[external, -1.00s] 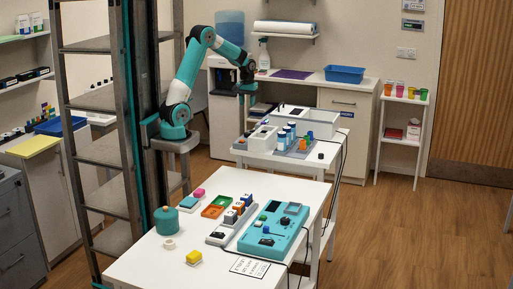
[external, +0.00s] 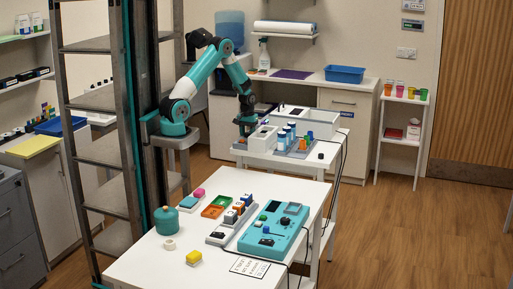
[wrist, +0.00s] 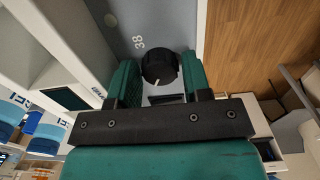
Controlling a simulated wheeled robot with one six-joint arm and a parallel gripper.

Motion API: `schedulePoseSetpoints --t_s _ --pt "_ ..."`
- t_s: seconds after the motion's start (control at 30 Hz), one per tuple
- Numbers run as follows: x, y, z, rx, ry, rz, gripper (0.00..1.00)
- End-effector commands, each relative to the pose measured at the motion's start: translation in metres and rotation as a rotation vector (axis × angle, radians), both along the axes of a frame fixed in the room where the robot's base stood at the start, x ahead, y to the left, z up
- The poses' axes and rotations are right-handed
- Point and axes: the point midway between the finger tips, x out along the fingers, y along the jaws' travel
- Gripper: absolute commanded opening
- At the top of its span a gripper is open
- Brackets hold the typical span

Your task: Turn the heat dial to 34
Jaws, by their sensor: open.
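In the wrist view a round black dial (wrist: 159,67) with a short white mark on its lower-left rim sits on a grey panel (wrist: 180,30). The printed number 38 (wrist: 138,42) shows to its upper left; no other scale number is readable. My gripper (wrist: 161,76) is open, with one teal finger on each side of the dial. I cannot tell whether the fingers touch it. In the external view my gripper (external: 246,127) is low at the left end of the far table, beside a white machine (external: 263,138); the dial is not clear there.
The near table (external: 185,268) holds a teal control box (external: 273,232) and coloured blocks. Wooden floor (external: 400,225) lies open to the right.

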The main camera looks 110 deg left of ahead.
Motion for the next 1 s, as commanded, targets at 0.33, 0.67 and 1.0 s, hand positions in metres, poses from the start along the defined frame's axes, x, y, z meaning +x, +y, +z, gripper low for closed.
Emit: schedulePoseSetpoints --t_s 0.33,0.67,1.0 --pt "0.0001 0.0002 0.0002 0.000 0.000 0.000 0.10" --pt "0.0001 0.0002 0.0005 0.000 0.000 -0.035 0.10" --pt "0.0003 0.0005 0.0007 0.001 0.000 -0.252 0.10"
